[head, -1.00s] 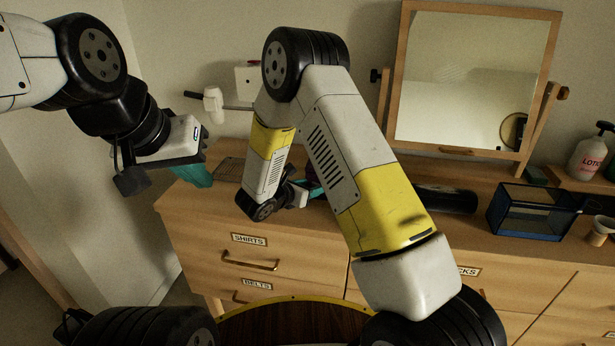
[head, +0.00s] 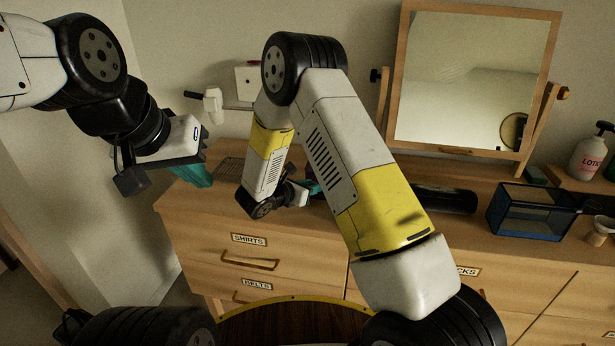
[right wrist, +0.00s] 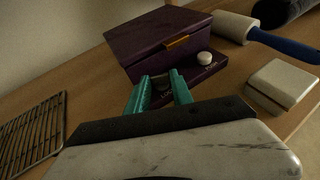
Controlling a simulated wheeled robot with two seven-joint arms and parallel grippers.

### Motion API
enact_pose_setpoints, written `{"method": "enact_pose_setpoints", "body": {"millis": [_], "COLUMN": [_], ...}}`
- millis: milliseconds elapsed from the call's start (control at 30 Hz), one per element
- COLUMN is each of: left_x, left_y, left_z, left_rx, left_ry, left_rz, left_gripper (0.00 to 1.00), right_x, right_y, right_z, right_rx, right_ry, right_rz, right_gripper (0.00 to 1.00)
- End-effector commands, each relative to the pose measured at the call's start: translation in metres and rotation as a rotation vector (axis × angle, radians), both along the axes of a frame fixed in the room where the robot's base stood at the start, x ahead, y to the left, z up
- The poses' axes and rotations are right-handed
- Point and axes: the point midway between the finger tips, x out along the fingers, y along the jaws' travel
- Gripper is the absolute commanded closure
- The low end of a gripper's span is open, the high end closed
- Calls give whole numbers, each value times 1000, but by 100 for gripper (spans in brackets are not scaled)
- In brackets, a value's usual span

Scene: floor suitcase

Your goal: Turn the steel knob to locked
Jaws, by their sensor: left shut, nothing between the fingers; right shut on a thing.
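In the right wrist view a dark purple box (right wrist: 160,40) with a brass clasp (right wrist: 176,42) stands on the dresser top. A low ledge along its front carries a pale round knob (right wrist: 204,58) and, further left, a greyish knob (right wrist: 161,86). My right gripper's teal fingers (right wrist: 159,90) sit on either side of the greyish knob and are shut on it; its lower part and markings are unclear. In the head view my right gripper (head: 313,188) is partly hidden by my arm, as is the box. My left gripper (head: 198,176) is shut and empty above the dresser's left end.
A wire rack (right wrist: 30,135) lies left of my right gripper. A white block (right wrist: 284,82) and a blue-handled roller (right wrist: 238,27) lie to the right. A mirror (head: 470,85), blue clear bin (head: 530,212) and lotion bottle (head: 588,158) stand further right.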

Motion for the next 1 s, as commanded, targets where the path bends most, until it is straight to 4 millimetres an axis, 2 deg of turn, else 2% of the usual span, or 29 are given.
{"method": "enact_pose_setpoints", "body": {"millis": [600, 1000], "left_x": [0, 0], "left_y": [0, 0], "left_z": [0, 0], "left_rx": [0, 0], "left_ry": [0, 0], "left_rz": [0, 0], "left_gripper": [100, 100], "right_x": [8, 10], "right_y": [8, 8], "right_z": [-1, -1], "right_rx": [3, 1], "right_ry": [-1, 1], "right_rz": [-381, -482], "right_gripper": [100, 100]}}
